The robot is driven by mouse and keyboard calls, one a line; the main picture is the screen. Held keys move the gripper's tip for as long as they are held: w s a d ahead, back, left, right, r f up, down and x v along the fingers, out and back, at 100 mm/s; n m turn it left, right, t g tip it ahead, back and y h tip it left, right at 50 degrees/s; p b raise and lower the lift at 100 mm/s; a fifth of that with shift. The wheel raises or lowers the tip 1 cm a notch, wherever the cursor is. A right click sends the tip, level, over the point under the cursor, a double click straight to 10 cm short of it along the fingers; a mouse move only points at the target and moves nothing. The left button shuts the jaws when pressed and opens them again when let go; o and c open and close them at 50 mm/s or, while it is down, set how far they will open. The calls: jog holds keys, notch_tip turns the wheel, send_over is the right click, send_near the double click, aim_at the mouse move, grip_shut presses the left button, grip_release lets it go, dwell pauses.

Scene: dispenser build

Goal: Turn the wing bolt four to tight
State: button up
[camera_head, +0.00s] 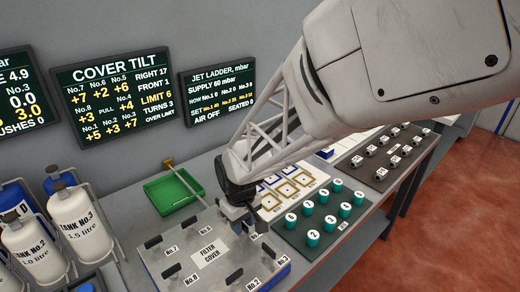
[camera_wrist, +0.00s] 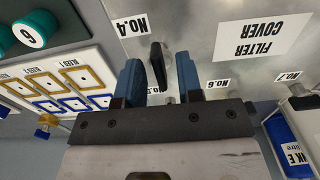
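The grey filter cover (camera_head: 215,262) lies at the front of the bench, with several black wing bolts and number labels on it. In the wrist view, a black wing bolt (camera_wrist: 157,64) stands beside the No.4 label (camera_wrist: 132,25). My gripper (camera_wrist: 158,78) is open, its two blue fingers on either side of that bolt with visible gaps. I cannot tell how deep the fingers reach around it. In the head view, my gripper (camera_head: 243,222) is over the cover's far right part and hides this bolt. The COVER TILT screen (camera_head: 112,95) shows LIMIT 6 and TURNS 3.
A green tray (camera_head: 172,192) stands behind the cover. A dark board with teal numbered knobs (camera_head: 313,238) is to the right, with a white card of framed squares (camera_head: 290,188) behind it. White tanks (camera_head: 75,222) stand at left. Other bolts stand close around my gripper.

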aim_at(243, 223)
dwell(0.3)
jog(key=shift+r, duration=3.9)
jog(key=s+d+r+m+t, duration=0.1)
jog(key=s+d+r+m, duration=0.2)
jog(key=d, duration=0.6)
jog(key=s+d+r+m, duration=0.3)
jog(key=s+d, duration=0.5)
jog(key=d, duration=0.1)
jog(key=s+d+r+m+t, duration=0.1)
jog(key=s+d+r+m, duration=0.2)
jog(key=s+d, duration=0.3)
jog(key=d, duration=0.3)
jog(key=shift+t, duration=0.3)
jog(key=shift+w+r, duration=0.1)
